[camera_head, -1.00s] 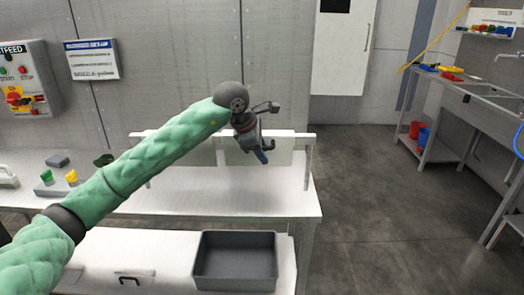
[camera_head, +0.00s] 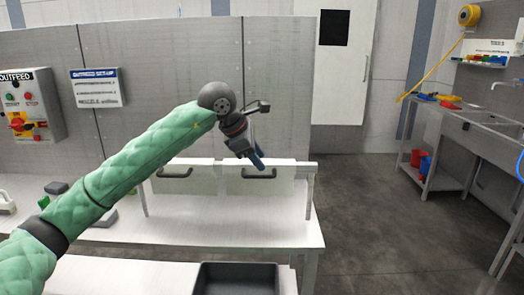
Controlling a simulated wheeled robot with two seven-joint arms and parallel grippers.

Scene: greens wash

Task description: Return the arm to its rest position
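My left arm comes in from the left in a green padded sleeve. Its gripper (camera_head: 257,161) hangs at the wrist, above the white table (camera_head: 220,222) and in front of the white panels at the table's back. My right gripper is not in view.
A grey bin (camera_head: 236,279) sits low at the front. A control panel (camera_head: 25,106) and a sign (camera_head: 96,88) are on the left wall. Green and grey items lie on the left of the table, partly behind my arm. A sink bench (camera_head: 470,135) stands at right. Open floor lies between.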

